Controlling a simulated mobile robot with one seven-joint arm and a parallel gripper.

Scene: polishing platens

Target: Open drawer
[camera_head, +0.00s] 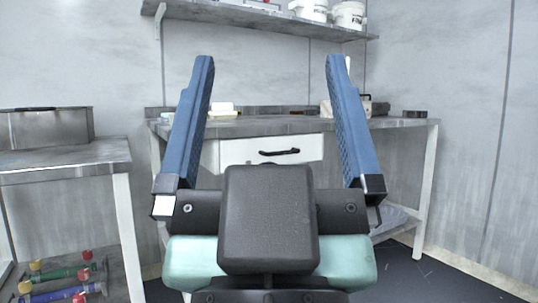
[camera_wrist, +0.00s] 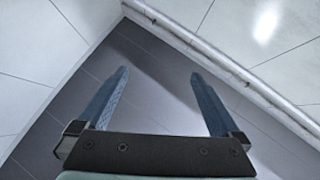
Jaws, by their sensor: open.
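A white drawer (camera_head: 239,152) is set under the top of a grey workbench (camera_head: 235,129) at the back wall. Its front carries a black bar handle (camera_head: 279,152). I see no gap at the drawer's edges, and it looks shut; its lower part is hidden behind my gripper. My gripper (camera_head: 269,60) is open and empty, with its two blue fingers wide apart, and in the head view the handle shows between them. The gripper is nearer the camera than the drawer and apart from it. In the wrist view my gripper (camera_wrist: 158,72) points at floor and wall, with no drawer in sight.
A side table (camera_head: 70,155) with a metal basin (camera_head: 45,127) stands at the left, with coloured bottles (camera_head: 70,272) on its lower shelf. A wall shelf (camera_head: 250,18) bears white buckets (camera_head: 348,14). Small items lie on the workbench. Dark floor (camera_head: 420,275) is clear at the right.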

